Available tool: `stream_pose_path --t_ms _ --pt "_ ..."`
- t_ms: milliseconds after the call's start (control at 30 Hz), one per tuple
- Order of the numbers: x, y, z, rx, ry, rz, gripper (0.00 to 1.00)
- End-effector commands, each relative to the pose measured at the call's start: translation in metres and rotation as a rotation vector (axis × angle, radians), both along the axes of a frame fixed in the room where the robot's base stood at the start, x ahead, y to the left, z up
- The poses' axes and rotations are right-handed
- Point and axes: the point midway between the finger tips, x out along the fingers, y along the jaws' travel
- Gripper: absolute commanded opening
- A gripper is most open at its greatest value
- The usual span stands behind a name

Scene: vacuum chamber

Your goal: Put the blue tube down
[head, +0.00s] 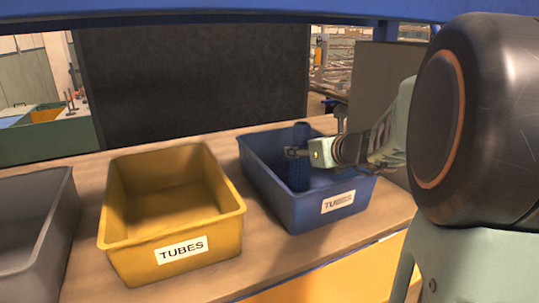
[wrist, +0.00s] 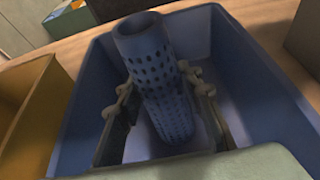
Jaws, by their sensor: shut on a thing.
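The blue tube (head: 301,158) is a perforated cylinder, roughly upright, at the blue bin (head: 331,207). My gripper (head: 297,153) is shut on it from the right, with the tube between its fingers. In the wrist view the tube (wrist: 158,80) stands between the two fingers (wrist: 160,95), with its open top toward the camera and its lower end inside the blue bin (wrist: 270,100). I cannot tell whether its lower end touches the bin floor. The bin's front wall hides the tube's bottom in the head view.
A yellow bin (head: 172,215) labelled TUBES stands left of the blue bin and looks empty. A grey bin (head: 35,230) is at the far left. The wooden table (head: 262,255) has bare strips between and in front of the bins. A dark panel (head: 190,75) rises behind.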

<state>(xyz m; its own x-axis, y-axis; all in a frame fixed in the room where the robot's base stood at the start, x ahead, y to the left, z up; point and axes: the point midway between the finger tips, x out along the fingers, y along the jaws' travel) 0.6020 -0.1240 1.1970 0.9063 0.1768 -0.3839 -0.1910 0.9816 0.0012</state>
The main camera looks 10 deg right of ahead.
Motion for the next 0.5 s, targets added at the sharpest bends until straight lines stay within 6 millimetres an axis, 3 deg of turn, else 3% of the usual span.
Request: stream_pose_path --t_ms 367,400,500 --pt "0.0001 -0.0001 -0.0065 -0.001 -0.001 0.0 0.11" --pt "0.0001 -0.0001 -0.0069 -0.001 -0.001 0.0 0.35" --pt "0.0001 -0.0001 -0.0059 -0.001 -0.001 0.0 0.46"
